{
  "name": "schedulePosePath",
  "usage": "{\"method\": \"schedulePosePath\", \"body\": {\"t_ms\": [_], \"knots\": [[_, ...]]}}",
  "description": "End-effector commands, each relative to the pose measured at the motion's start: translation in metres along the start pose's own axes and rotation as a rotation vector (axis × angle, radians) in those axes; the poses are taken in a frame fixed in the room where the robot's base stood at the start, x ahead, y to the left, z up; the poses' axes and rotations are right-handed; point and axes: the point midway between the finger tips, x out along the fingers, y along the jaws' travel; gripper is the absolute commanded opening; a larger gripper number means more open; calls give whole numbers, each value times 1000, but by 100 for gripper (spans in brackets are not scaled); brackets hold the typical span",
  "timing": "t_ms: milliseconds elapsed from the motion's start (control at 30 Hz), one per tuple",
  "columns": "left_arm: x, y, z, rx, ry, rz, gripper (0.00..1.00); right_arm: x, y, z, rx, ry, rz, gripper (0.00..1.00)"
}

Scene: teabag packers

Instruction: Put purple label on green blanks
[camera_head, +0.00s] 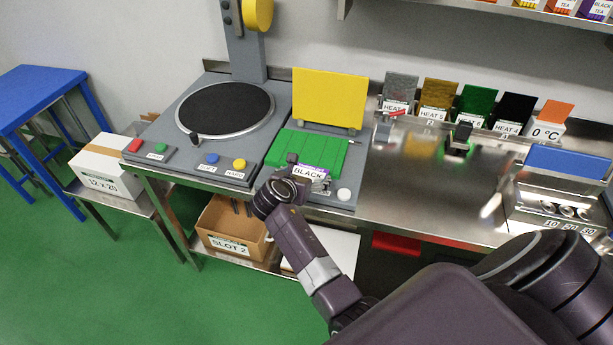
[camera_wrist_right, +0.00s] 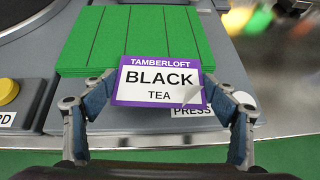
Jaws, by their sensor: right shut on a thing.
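The purple label (camera_wrist_right: 157,82) has a purple border and reads "TAMBERLOFT BLACK TEA". My right gripper (camera_wrist_right: 158,92) is shut on it, with a finger at each side. The green blanks (camera_wrist_right: 130,38) form a flat panel with dark lines just beyond the label. The label overlaps their near edge in the right wrist view; I cannot tell whether it touches them. In the head view the green blanks (camera_head: 309,151) lie before an upright yellow panel, and the label (camera_head: 312,171) shows at their near edge, above my right gripper (camera_head: 293,178). My left gripper is not in view.
A yellow panel (camera_head: 328,98) stands behind the blanks. A round black turntable (camera_head: 226,107) is to their left, with coloured buttons in front. Coloured upright plates and a blue-lidded box (camera_head: 567,161) stand on the steel counter (camera_head: 390,195) to the right. A white button (camera_head: 344,194) is near my right gripper.

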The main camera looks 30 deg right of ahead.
Motion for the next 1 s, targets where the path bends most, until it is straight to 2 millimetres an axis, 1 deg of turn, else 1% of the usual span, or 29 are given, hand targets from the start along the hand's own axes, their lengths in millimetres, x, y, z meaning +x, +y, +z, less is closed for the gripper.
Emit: {"method": "schedulePosePath", "body": {"t_ms": [100,433,467,600,967,1000], "knots": [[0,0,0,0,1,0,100,3,0,-5,1,0,2,71],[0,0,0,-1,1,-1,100,5,0,-7,-1,-1,1,71],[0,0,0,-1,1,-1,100,4,0,-7,0,-1,1,82],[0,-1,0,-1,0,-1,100,4,0,-7,1,-1,1,96],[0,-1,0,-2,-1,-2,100,2,1,-4,3,-1,2,96],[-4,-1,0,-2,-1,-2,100,-1,0,-2,1,-1,1,96]]}}
